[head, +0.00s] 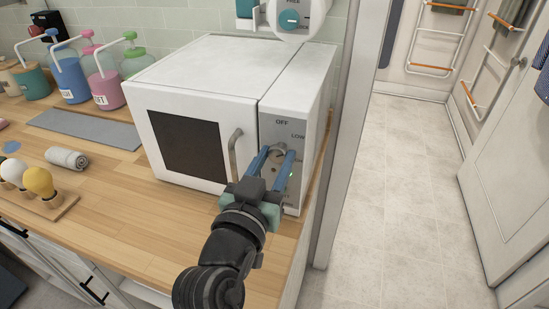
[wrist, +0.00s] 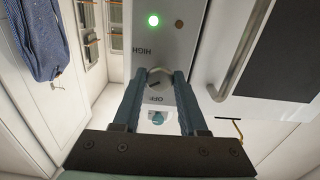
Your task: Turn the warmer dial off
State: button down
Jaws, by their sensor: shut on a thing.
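The white towel warmer (head: 195,85) stands on the wooden counter, with its door and handle at left and a grey control panel at right. Its round dial (head: 277,156) sits on that panel below the OFF label, with LOW to its upper right. My gripper (head: 279,152) reaches the panel from below, its two blue fingers shut on the dial, one on each side. In the wrist view the dial (wrist: 158,78) shows between the fingertips with a small dark mark; its exact setting is unclear. A green light (wrist: 153,20) is lit on the panel.
A white wall unit with a teal dial (head: 291,20) hangs above the warmer. Pump bottles (head: 70,78), a rolled towel (head: 67,158) and a wooden holder with bulb-shaped items (head: 45,206) stand at left. Open floor (head: 400,180) lies at right.

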jog(key=n+p, duration=0.3)
jog(key=n, duration=0.3)
jog(key=shift+d+r, duration=0.1)
jog(key=shift+r, duration=0.05)
jog(key=n+p, duration=0.2)
jog(key=n, duration=0.3)
jog(key=shift+p, duration=0.3)
jog(key=shift+n, duration=0.4)
jog(key=shift+c, duration=2.3)
grip_release()
